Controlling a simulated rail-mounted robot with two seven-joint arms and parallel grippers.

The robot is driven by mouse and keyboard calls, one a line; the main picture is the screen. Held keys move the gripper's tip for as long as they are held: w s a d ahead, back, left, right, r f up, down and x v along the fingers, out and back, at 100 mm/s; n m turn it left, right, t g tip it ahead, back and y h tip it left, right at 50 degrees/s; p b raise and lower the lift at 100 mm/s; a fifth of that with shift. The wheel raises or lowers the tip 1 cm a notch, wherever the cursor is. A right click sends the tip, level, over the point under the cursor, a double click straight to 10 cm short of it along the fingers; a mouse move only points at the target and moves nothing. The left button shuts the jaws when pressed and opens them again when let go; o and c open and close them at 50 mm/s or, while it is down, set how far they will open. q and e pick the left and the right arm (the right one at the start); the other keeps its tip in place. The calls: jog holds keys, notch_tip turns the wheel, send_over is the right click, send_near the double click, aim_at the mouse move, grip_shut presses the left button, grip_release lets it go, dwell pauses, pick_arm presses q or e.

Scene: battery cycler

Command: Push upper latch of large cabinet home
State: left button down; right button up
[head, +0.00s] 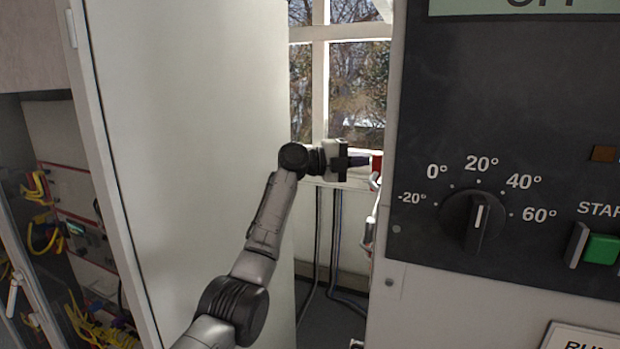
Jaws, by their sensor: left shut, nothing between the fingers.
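My left gripper (366,161) reaches across from the lower left. It is shut and empty, pointing right at the side of the large cabinet (480,130). A small red part (377,164) shows at its fingertips, against the left edge of the cabinet front. A light metal latch piece (374,182) shows just below it. I cannot tell whether the fingertips touch the latch. A second metal and red fitting (369,235) shows lower on the same edge. My right gripper is out of view.
A tall pale panel (190,110) stands behind my left arm. A rack with yellow cables (45,220) is at far left. The cabinet's dial (474,219) and green button (602,248) face me. A gap with hanging cables (335,240) lies below the window (357,90).

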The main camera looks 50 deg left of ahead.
pick_arm(q)
jog(key=shift+w+d+f, duration=0.1)
jog(key=shift+w+d, duration=0.25)
jog(key=shift+d, duration=0.2)
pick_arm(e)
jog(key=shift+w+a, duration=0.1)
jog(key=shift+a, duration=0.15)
pick_arm(q)
jog(key=s+a, duration=0.4)
jog(key=a, duration=1)
jog(key=shift+a+p, duration=0.3)
jog(key=shift+p, duration=0.05)
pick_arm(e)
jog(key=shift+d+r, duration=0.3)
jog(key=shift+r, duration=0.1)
pick_arm(q)
jog(key=shift+s, duration=0.1)
